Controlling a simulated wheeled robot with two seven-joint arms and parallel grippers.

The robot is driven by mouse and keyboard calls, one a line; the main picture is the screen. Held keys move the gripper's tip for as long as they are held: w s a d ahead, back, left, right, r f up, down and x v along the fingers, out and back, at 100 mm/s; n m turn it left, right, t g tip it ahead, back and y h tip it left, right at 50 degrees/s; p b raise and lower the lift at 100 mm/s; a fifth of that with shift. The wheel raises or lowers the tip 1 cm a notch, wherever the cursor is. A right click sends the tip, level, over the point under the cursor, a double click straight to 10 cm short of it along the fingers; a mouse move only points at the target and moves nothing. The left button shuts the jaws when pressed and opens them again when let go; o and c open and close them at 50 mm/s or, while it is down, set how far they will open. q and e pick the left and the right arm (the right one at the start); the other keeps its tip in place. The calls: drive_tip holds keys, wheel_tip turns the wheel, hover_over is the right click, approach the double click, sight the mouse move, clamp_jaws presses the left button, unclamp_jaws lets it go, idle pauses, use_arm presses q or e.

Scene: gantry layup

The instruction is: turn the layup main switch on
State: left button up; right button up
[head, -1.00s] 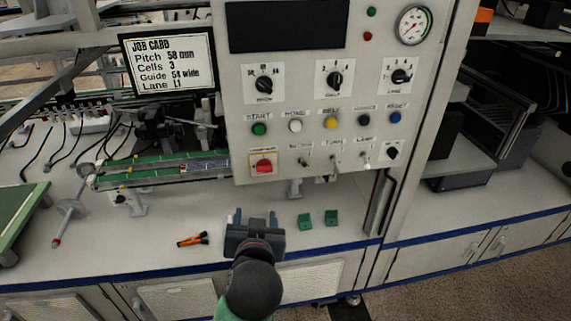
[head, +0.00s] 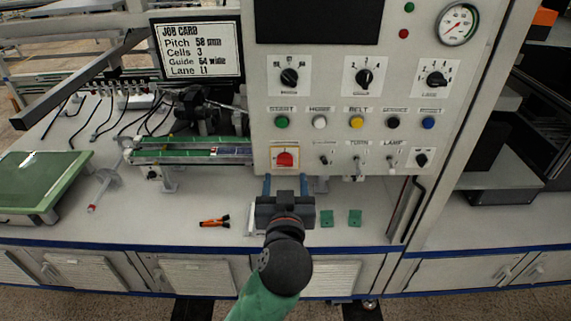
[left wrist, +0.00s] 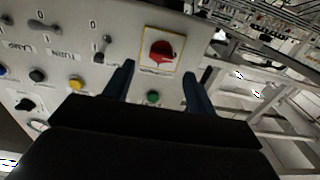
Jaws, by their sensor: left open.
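The main switch is a red rotary knob (head: 285,159) on a yellow-edged plate at the lower left of the grey control panel (head: 262,105). It also shows in the left wrist view (left wrist: 161,52), beyond the fingertips and between them. My left gripper (head: 285,184) is open and empty, just below the red knob in the head view, with its fingers pointing toward the panel. The left wrist view shows its two blue fingers (left wrist: 168,75) spread apart, with no contact with the knob visible. My right gripper is not in view.
Small toggle switches (head: 358,162) sit right of the red knob, with a row of coloured buttons (head: 357,122) above. A green rail assembly (head: 190,148) lies left of the panel.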

sight(285, 165)
use_arm(q)
drive_tip(key=w+p, duration=0.1)
drive_tip(key=w, duration=0.3)
drive_tip(key=shift+a+r, duration=0.1)
drive_tip(key=shift+w, duration=0.9)
drive_tip(key=shift+c, duration=1)
drive_tip(key=c, duration=0.8)
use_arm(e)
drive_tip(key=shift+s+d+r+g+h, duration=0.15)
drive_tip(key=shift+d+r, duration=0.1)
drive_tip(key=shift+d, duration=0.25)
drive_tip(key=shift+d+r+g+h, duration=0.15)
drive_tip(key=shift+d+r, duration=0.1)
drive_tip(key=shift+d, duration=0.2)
